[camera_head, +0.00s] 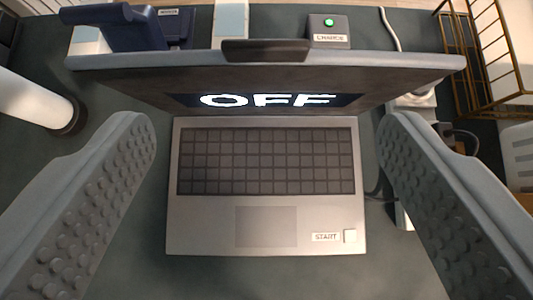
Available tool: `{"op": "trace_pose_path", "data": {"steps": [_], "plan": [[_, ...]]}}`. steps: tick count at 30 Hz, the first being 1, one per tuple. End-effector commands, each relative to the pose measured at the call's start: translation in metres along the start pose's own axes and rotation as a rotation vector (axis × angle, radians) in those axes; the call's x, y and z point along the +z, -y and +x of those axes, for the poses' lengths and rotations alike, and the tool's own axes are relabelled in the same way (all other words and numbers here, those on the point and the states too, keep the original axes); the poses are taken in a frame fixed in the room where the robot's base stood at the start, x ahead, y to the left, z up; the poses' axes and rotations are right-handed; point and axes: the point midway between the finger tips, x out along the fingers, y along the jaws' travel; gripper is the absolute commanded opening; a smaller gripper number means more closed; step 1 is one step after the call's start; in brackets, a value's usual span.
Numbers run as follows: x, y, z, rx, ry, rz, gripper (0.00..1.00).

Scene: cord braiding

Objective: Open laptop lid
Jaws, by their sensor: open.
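The laptop stands in the middle of the view, its silver keyboard base (200,222) flat on the dark table. Its lid (420,68) is raised and stands up from the base, seen steeply from above. The screen shows the white word OFF, and a dark tab (265,51) sits at the middle of the lid's top edge. A START label and a small pale button (349,236) are at the base's lower right. My gripper (268,140) is open, with one studded finger on each side of the laptop. Nothing is seen between the fingers' pads except the laptop beyond.
A dark box with a green light (329,28) and a blue device (135,28) stand behind the lid. A white cylinder (35,100) lies at left. A brass-framed rack (470,60) and cables are at right. The table in front of the laptop is clear.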

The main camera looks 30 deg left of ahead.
Motion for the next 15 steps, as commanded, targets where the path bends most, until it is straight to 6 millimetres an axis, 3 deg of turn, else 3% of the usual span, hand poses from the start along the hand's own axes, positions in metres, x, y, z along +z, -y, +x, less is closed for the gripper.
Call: {"op": "trace_pose_path", "data": {"steps": [9,15], "plan": [[0.000,0.000,-0.062,0.002,-0.001,0.000,0.76],[0.000,0.000,-0.086,0.000,0.000,0.000,0.76]]}}
